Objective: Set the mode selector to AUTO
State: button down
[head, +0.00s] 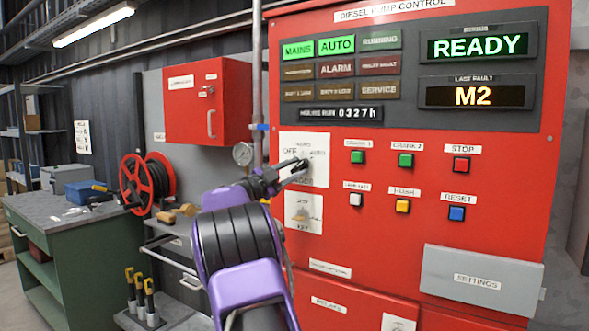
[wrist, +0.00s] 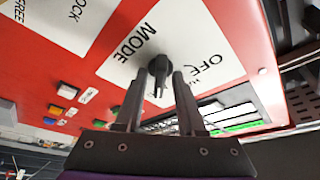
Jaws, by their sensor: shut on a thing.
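The mode selector is a dark knob (wrist: 160,86) on a white plate (head: 318,143) marked MODE on the red pump control panel. In the wrist view the plate (wrist: 205,55) shows the words MODE and OFF. My gripper (head: 300,165) reaches the plate from the left in the head view and covers most of the knob. In the wrist view my gripper (wrist: 167,72) has its two fingers on either side of the knob, shut on it. I cannot tell which position the knob points to. The AUTO lamp (head: 337,44) is lit green.
A second white plate (head: 304,212) marked KEY sits below. Push buttons (head: 405,160) in two rows lie to the right. A grey settings cover (head: 480,278) sticks out lower right. A pressure gauge (head: 243,153) and pipe stand just left of the panel.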

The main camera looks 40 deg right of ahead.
dwell(0.4)
jog(key=c, duration=0.9)
grip_release()
jog(key=shift+o, duration=0.2)
jog(key=v, duration=1.7)
jog(key=shift+a+b, duration=0.2)
jog(key=shift+b, duration=0.15)
